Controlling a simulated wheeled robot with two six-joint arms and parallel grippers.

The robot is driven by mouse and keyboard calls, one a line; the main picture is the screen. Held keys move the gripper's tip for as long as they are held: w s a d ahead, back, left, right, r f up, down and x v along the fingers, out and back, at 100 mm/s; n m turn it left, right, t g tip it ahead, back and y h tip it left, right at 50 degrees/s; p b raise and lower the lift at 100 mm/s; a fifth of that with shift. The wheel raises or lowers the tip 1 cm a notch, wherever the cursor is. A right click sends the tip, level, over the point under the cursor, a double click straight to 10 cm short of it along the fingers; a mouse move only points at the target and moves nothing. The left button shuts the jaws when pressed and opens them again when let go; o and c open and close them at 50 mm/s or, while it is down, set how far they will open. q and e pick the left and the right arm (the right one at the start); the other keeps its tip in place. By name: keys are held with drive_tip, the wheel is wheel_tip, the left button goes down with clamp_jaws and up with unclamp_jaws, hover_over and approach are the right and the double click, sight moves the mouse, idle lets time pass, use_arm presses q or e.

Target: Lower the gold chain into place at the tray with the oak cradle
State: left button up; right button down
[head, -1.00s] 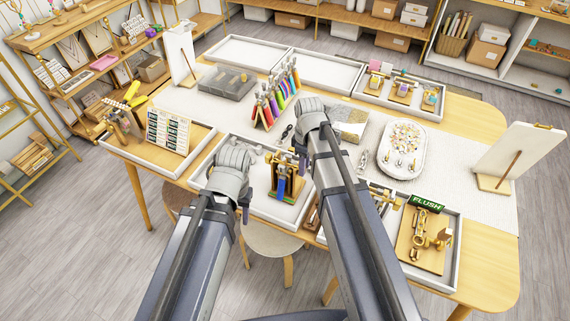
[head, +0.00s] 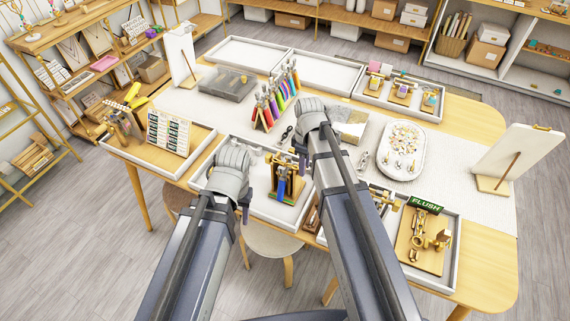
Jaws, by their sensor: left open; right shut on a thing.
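A white-rimmed tray (head: 268,208) stands at the table's front middle, between my two arms. In it is a wooden stand with gold, blue and green parts (head: 285,184), which looks like the oak cradle. My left gripper (head: 245,205) is over the tray's left part, beside the stand; its fingers are open and seen from behind. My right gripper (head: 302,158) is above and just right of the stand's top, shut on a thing. The gold chain cannot be made out clearly; my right wrist and fingers hide what is held.
A tray with a card display (head: 168,130) is at left. A tray with a FLUSH sign and gold parts (head: 423,240) is at right. A rack of coloured tools (head: 276,98) stands behind my grippers. Two empty trays (head: 330,70) lie at the back.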

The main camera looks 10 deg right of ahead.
drive_tip(key=shift+r+p, duration=2)
drive_tip(key=shift+r, duration=0.2)
use_arm(q)
wheel_tip(320, 180, up, 4)
drive_tip(key=shift+r, duration=0.1)
